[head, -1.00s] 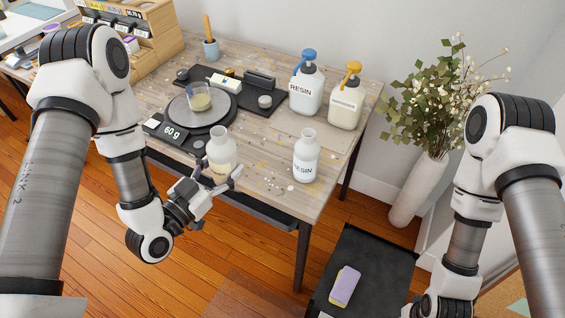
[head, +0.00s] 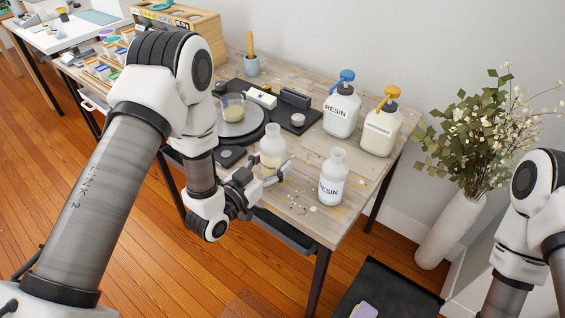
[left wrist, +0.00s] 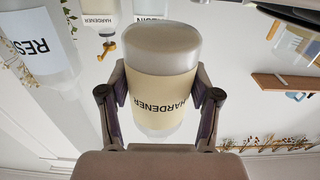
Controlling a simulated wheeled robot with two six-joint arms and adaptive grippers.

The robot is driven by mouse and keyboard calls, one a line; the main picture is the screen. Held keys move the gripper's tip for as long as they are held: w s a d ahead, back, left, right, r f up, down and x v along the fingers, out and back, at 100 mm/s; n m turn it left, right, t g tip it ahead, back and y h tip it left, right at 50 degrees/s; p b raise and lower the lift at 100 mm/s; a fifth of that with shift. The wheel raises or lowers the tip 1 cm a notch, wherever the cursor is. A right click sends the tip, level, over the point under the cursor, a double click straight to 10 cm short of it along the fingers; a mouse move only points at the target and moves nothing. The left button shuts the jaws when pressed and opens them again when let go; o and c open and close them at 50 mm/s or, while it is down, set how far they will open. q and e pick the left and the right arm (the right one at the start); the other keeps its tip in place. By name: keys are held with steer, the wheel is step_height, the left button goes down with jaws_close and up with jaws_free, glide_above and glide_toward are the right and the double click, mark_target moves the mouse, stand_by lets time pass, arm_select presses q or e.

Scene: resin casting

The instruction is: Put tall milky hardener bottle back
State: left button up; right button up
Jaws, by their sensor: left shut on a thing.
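The tall milky hardener bottle (head: 272,140) is upright in the head view, near the table's front edge, between the scale and a white resin bottle. My left gripper (head: 267,172) is shut on its lower body. In the left wrist view the bottle (left wrist: 163,88) shows upside down between the two fingers, with its HARDENER label and rounded base visible. It looks slightly above the table, but the gap is not clear. My right gripper is out of view; only part of my right arm shows.
A small resin bottle (head: 332,178) stands close to the right of the held bottle. Behind are two pump bottles, blue-topped resin (head: 342,112) and orange-topped hardener (head: 381,130), beside a mat (head: 313,150). A plant stands right.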

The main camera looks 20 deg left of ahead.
mark_target(283, 162)
arm_select(q)
steer(key=w+f, duration=0.1)
steer(key=w, duration=0.1)
steer(key=w+d+f, duration=0.1)
steer(key=w, duration=0.1)
steer(key=shift+d+f, duration=0.2)
steer(key=shift+f, duration=0.2)
steer(key=shift+s, duration=0.1)
steer(key=shift+f, duration=0.1)
steer(key=o, duration=1.4)
